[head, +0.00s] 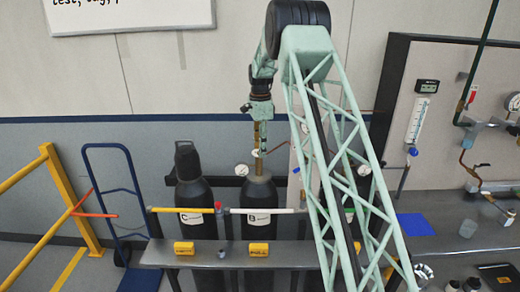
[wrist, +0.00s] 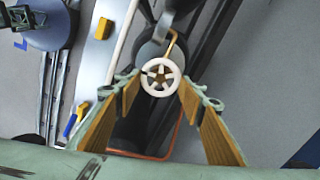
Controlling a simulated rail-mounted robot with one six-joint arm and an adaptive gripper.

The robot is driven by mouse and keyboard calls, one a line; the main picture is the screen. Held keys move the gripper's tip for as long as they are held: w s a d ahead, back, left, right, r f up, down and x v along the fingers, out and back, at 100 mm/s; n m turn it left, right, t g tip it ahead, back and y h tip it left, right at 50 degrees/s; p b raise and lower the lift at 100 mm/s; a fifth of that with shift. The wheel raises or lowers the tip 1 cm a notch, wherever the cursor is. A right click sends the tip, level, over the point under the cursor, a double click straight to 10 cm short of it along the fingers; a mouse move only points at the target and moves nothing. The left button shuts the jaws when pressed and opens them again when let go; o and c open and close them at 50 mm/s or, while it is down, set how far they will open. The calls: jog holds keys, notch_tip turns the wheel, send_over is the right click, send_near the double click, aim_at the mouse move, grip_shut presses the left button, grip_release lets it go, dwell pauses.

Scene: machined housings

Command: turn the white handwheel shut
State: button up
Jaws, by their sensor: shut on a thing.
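The white handwheel (wrist: 160,76), a small spoked wheel, shows in the middle of the wrist view. My gripper (wrist: 160,80) has one brown-padded finger on each side of it, and the fingertips are shut on its rim. In the head view my gripper (head: 259,140) points down above the dark cylinder marked B (head: 262,205). The wheel is too small or hidden to make out there. How far the wheel is turned cannot be told.
A dark cylinder marked C (head: 195,205) stands left of B. A round gauge (head: 243,170) sits close to my gripper. A grey rail shelf (head: 215,255) with yellow boxes runs in front. A blue hand truck (head: 118,195) and yellow railing (head: 70,200) stand left.

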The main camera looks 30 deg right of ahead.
dwell(0.3)
jog(key=o, duration=0.8)
jog(key=shift+o, duration=0.2)
jog(key=shift+r, duration=0.15)
notch_tip(320, 180, up, 12)
dwell(0.4)
dwell(0.6)
